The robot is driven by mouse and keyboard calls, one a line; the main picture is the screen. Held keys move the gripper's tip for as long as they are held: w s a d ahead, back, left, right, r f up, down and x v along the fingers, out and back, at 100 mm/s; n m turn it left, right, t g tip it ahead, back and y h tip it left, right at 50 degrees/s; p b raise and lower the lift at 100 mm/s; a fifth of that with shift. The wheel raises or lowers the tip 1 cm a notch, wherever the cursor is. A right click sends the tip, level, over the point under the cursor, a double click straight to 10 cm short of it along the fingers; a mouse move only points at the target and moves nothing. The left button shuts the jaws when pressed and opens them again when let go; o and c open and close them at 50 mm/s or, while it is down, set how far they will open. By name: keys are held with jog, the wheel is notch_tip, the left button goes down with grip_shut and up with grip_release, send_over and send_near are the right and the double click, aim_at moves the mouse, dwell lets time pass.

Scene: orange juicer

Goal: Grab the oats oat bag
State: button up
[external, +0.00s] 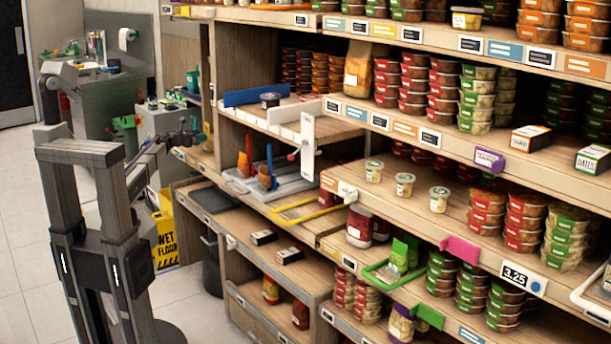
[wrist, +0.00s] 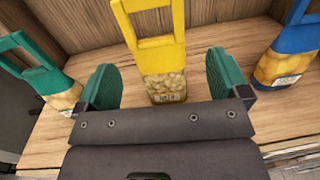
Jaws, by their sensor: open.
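In the wrist view, a clear bag with a yellow top and handle (wrist: 163,80) stands upright on a wooden shelf, filled with pale pieces. Its small label is too blurred to read, so I cannot confirm that it is the oats bag. My gripper (wrist: 164,82) is open, with its green finger pads on either side of this bag and gaps on both sides. The gripper body hides the shelf nearest to me. In the external view my gripper (external: 197,134) is small, at the shelf on the left; the bag cannot be made out there.
A teal-handled bag (wrist: 48,80) stands to the left and a blue-handled bag (wrist: 290,55) to the right. A wooden back panel (wrist: 225,15) rises close behind. Shelves of stacked tubs (external: 475,95) fill the right of the external view. A yellow wet-floor sign (external: 165,232) stands below.

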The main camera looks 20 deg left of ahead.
jog(key=x, duration=0.6)
jog(key=shift+w+f, duration=0.25)
jog(key=shift+w, duration=0.1)
jog(key=shift+s, duration=0.1)
jog(key=c, duration=1)
jog(key=shift+r, duration=0.1)
